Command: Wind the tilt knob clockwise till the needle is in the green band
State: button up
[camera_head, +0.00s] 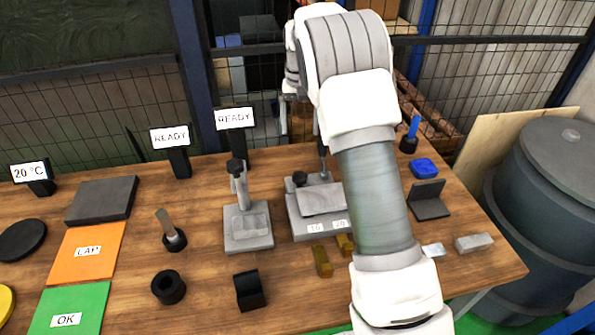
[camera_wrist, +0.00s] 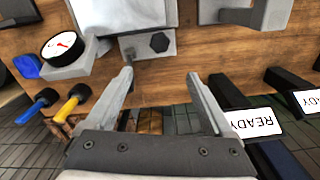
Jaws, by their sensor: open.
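A black faceted knob (camera_wrist: 160,42), seemingly the tilt knob, sits on the corner of a grey fixture (camera_wrist: 133,48) in the wrist view. In the head view the knob (camera_head: 299,179) is at the back left of the fixture (camera_head: 300,226), which bears a tilted plate (camera_head: 322,200). My gripper (camera_wrist: 160,82) is open and empty; its fingers are apart from the knob, which appears beyond the gap between them. A round white dial (camera_wrist: 63,47) with a red needle stands beside the fixture. I cannot make out a green band. My arm hides the dial in the head view.
A second grey fixture (camera_head: 248,239) with a black-topped post stands left of the first. READY signs (camera_head: 235,119) stand along the back edge. Brass blocks (camera_head: 322,262) lie in front. Blue and yellow handles (camera_wrist: 72,103) stand near the dial. A mesh fence is behind.

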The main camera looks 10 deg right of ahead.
aim_at(300, 174)
notch_tip(300, 174, down, 17)
jog(key=shift+r, duration=0.2)
jog(key=shift+c, duration=0.2)
jog(key=c, duration=1.3)
jog(key=shift+d+r+m+b, duration=0.1)
jog(key=shift+m+b, duration=0.35)
jog(key=shift+m, duration=1.95)
jog(key=shift+c, duration=0.2)
jog(key=o, duration=1.4)
notch_tip(300, 174, up, 17)
jog(key=shift+r+p, duration=0.2)
jog(key=shift+p, duration=0.15)
